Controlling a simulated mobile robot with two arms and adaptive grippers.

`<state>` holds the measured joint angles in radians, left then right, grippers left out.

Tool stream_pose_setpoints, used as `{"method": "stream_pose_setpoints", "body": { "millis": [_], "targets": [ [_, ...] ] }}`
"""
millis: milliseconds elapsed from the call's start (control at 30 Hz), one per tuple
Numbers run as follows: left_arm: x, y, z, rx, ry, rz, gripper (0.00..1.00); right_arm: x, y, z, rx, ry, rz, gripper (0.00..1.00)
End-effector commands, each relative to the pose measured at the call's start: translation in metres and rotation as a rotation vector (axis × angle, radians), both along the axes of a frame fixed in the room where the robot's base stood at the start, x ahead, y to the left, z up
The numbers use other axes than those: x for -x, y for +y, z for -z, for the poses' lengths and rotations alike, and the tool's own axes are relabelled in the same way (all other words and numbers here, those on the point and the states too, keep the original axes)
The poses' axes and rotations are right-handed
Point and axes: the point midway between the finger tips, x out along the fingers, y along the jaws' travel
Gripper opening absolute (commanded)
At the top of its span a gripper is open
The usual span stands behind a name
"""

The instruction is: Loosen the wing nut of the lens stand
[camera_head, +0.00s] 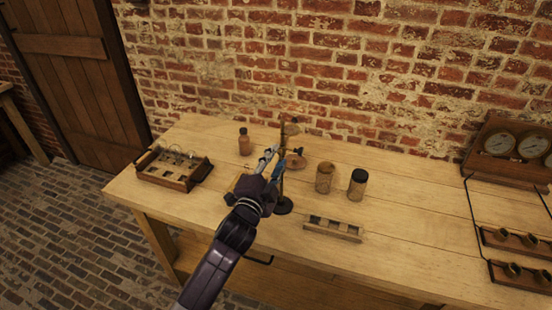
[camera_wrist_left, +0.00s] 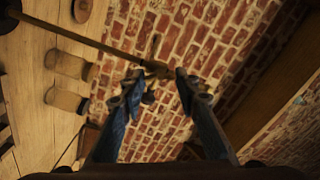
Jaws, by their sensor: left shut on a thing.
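The lens stand (camera_head: 283,206) stands on the workbench, with a round dark base and a thin upright rod. The rod (camera_wrist_left: 85,40) crosses the upper left of the left wrist view and ends at a small brass fitting. My left gripper (camera_head: 275,156) is at the upper part of the rod. In the left wrist view my left gripper (camera_wrist_left: 158,76) has its blue fingertips on either side of the brass fitting, where the wing nut (camera_wrist_left: 157,67) sits. It is shut on it. The nut's exact shape is too small to tell. My right gripper is out of view.
A brown bottle (camera_head: 244,145) and a wooden tray of parts (camera_head: 173,170) are on the left. A brown jar (camera_head: 324,178), a dark-lidded jar (camera_head: 357,184) and a slotted wooden rack (camera_head: 333,230) stand right of the stand. A gauge panel (camera_head: 510,145) is far right.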

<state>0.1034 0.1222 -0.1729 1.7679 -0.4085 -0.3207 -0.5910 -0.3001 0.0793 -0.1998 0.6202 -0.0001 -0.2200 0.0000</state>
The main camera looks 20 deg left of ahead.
Motion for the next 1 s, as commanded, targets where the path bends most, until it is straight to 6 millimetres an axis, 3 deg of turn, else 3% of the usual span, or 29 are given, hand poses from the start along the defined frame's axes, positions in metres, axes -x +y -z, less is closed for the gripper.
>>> {"method": "stream_pose_setpoints", "body": {
  "millis": [400,1000],
  "targets": [
    [0.0003,0.0002,0.0006,0.232,0.010,-0.001,0.06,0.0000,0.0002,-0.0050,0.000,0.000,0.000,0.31],
    [0.0002,0.0004,0.0012,0.279,0.012,-0.001,0.06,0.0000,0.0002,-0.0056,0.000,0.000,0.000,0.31]
  ]
}}
